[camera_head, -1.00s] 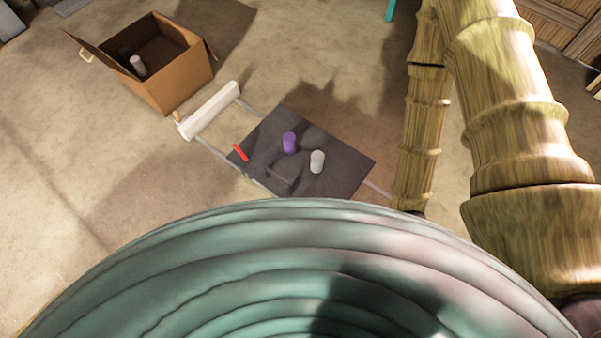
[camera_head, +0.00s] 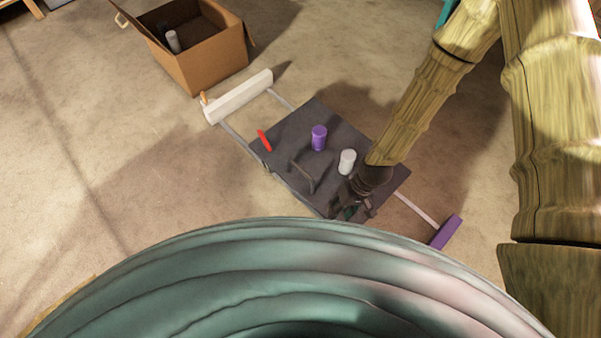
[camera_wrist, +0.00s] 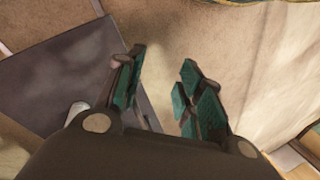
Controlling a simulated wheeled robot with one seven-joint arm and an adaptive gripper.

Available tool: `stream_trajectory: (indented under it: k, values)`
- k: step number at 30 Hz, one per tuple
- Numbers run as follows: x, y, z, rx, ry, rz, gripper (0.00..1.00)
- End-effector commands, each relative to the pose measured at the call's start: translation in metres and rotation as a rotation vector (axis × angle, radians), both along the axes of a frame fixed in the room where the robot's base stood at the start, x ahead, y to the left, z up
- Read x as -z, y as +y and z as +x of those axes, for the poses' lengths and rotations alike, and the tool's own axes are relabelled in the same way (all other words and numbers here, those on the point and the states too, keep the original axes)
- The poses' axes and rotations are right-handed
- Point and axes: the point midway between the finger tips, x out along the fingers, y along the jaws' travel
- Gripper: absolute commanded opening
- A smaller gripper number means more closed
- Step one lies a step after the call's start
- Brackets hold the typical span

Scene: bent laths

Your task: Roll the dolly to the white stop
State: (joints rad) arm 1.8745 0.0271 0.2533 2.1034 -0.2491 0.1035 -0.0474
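The dolly (camera_head: 295,130) is a flat dark board lying across two pale rails, with a dark handle (camera_head: 301,174) near its front edge. The white stop (camera_head: 240,97) is a long bar at the rails' left end, apart from the dolly. A purple can (camera_head: 319,138), a light grey can (camera_head: 347,161) and a red stick (camera_head: 264,140) are on the board. My gripper (camera_wrist: 160,88) is open and empty. In the head view it is at the board's near right corner, to the right of the handle; its tips are partly hidden. The board also shows in the wrist view (camera_wrist: 50,65).
A purple bar (camera_head: 446,232) sits at the rails' right end. An open cardboard box (camera_head: 213,66) with a light cylinder (camera_head: 172,41) inside stands behind the white stop. The rails between dolly and white stop look clear. Floor to the left is bare.

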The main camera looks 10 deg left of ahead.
Motion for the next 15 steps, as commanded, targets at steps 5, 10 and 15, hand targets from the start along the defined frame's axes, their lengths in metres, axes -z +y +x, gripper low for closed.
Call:
stream_trajectory:
  k: [5,10,15]
  values:
    - [0.029,0.034,0.042,-0.102,-0.007,0.027,0.37]
    - [0.040,0.062,0.079,-0.202,-0.016,0.037,0.37]
    - [0.046,0.087,0.116,-0.297,-0.028,0.033,0.37]
